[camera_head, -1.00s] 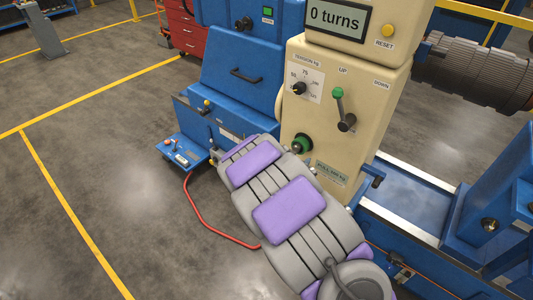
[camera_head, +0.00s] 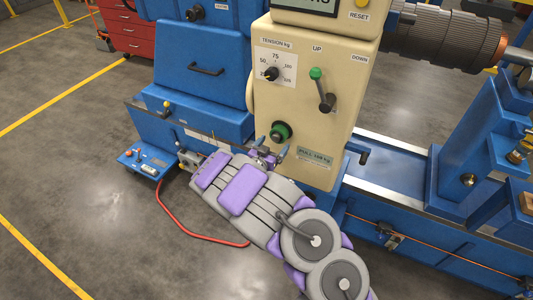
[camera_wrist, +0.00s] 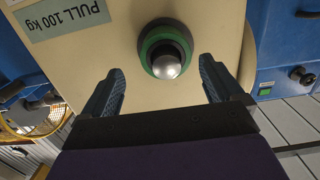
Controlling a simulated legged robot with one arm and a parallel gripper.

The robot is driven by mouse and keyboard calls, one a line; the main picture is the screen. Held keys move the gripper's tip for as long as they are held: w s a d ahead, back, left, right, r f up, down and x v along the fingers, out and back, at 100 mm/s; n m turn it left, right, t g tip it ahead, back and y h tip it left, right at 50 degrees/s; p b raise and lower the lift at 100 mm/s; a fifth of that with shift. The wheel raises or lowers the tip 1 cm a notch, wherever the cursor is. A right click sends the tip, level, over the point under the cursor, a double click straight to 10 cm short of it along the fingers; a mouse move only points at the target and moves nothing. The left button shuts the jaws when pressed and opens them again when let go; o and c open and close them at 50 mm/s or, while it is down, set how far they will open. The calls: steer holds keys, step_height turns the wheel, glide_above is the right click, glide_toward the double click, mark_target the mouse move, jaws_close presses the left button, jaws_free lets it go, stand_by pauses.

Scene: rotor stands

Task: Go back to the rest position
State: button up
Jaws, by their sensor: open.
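My gripper (camera_head: 268,152) is open and empty, just below and in front of the green knob (camera_head: 280,132) on the beige control panel (camera_head: 330,155). In the wrist view its two blue-grey fingers (camera_wrist: 158,82) stand wide apart. The same knob, a green ring with a silver ball centre, shows between and beyond the fingertips (camera_wrist: 166,50). The fingers look clear of it. My grey and purple arm reaches in from the lower middle of the head view.
Blue machine rails (camera_head: 395,175) lie right. Floor is free at left.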

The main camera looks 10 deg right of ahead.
mark_target(274, 140)
steer(key=x, duration=0.3)
steer(key=shift+w+a, duration=0.15)
steer(key=shift+a, duration=0.15)
steer(key=shift+w+a+f, duration=0.1)
steer(key=shift+w, duration=0.5)
steer(key=shift+w+d, duration=0.3)
steer(key=shift+d, duration=0.65)
steer(key=shift+a, duration=0.5)
steer(key=c, duration=0.5)
steer(key=shift+d, duration=0.2)
steer(key=c, duration=0.4)
steer(key=shift+p, duration=0.45)
